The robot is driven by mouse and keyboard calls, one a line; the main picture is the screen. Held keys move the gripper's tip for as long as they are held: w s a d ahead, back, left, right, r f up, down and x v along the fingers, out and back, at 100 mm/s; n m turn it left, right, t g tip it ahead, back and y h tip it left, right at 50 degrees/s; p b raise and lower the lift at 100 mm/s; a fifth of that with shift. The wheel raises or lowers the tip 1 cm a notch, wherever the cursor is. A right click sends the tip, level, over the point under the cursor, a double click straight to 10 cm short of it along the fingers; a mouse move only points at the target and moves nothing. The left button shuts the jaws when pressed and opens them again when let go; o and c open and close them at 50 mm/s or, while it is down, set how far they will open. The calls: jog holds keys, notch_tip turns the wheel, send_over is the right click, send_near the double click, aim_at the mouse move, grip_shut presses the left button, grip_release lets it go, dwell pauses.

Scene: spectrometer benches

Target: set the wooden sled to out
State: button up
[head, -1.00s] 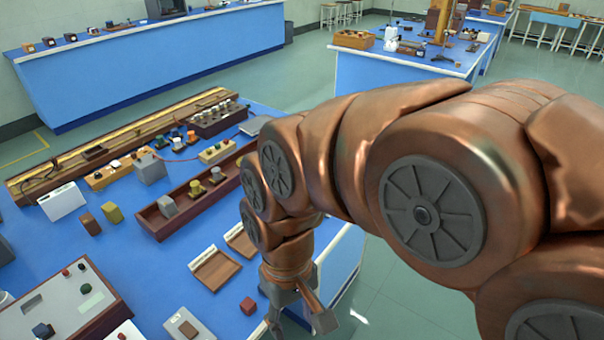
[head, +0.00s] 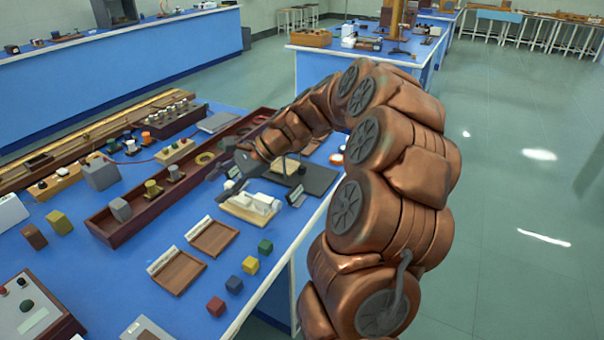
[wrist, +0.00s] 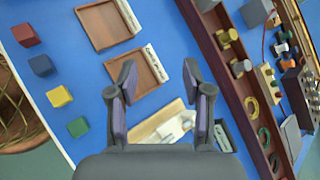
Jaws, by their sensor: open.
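A pale wooden board (head: 240,213) carrying a white fixture (head: 256,202) lies near the right edge of the blue bench; it looks like the wooden sled, but I cannot be sure. The board also shows in the wrist view (wrist: 150,122), partly hidden by my gripper. My gripper (head: 222,182) is open and empty, above the bench beside the white fixture. In the wrist view my gripper (wrist: 159,80) has its two fingers spread, with the fixture showing between their bases. I see no contact with the board.
Two brown trays (head: 178,272) (head: 212,238) lie nearby. Red (head: 216,306), blue (head: 234,284), yellow (head: 250,265) and green (head: 265,247) cubes line the bench edge. A long dark-red trough (head: 105,232) runs behind. A dark plate (head: 318,178) lies to the right.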

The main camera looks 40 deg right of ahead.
jog(key=w+d+f+m+t+h+b, duration=0.1)
jog(key=w+d+f+m+t, duration=0.15)
jog(key=d, duration=0.55)
jog(key=w+d+f+m+t+b, duration=0.1)
jog(key=d+f+m+t, duration=0.2)
jog(key=d, duration=0.5)
jog(key=m+t+h, duration=0.2)
jog(key=m+h, duration=0.2)
jog(key=m, duration=0.5)
send_near(303, 167)
jog(key=x, duration=0.2)
jog(key=shift+w+g, duration=0.25)
jog(key=shift+w, duration=0.2)
jog(key=shift+x, duration=3.8)
grip_shut()
